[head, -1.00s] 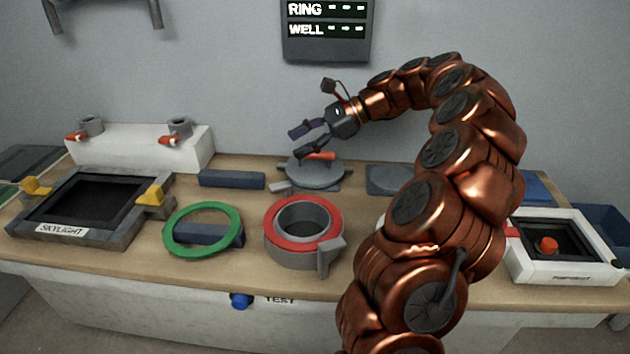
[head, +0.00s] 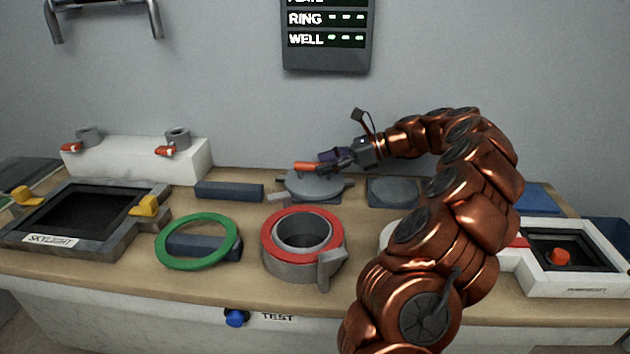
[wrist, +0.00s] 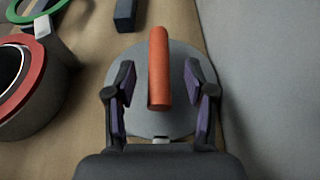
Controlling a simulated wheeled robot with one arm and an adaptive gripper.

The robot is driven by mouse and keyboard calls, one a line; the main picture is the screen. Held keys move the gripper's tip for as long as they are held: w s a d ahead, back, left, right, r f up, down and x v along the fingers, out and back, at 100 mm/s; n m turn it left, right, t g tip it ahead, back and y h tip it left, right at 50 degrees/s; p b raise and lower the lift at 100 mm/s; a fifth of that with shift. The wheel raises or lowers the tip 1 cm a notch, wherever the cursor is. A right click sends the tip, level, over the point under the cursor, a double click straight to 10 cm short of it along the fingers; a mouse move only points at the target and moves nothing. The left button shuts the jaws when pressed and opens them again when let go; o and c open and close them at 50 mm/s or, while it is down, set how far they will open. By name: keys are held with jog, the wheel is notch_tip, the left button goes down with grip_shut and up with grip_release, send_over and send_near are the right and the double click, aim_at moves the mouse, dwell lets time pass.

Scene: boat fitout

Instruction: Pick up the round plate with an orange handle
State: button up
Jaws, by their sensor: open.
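The round grey plate (head: 312,190) with its orange handle (head: 303,167) lies at the back of the bench, left of my arm. In the wrist view the plate (wrist: 178,62) lies flat below my gripper, and its bar-shaped orange handle (wrist: 159,70) stands up from it. My gripper (head: 328,160) is low over the plate. In the wrist view my gripper (wrist: 164,97) is open, with one purple-padded finger on each side of the handle's near end. Gaps show between the pads and the handle, and nothing is held.
A red-topped grey ring housing (head: 302,262) stands in front of the plate. A green ring (head: 163,254) leans on a dark block at left. Another grey disc (head: 393,192) lies right of the plate. The wall rises close behind the bench.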

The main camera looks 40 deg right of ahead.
aim_at(315, 166)
jog(key=x, duration=0.3)
jog(key=shift+a, duration=0.15)
jog(key=shift+c, duration=0.4)
grip_shut()
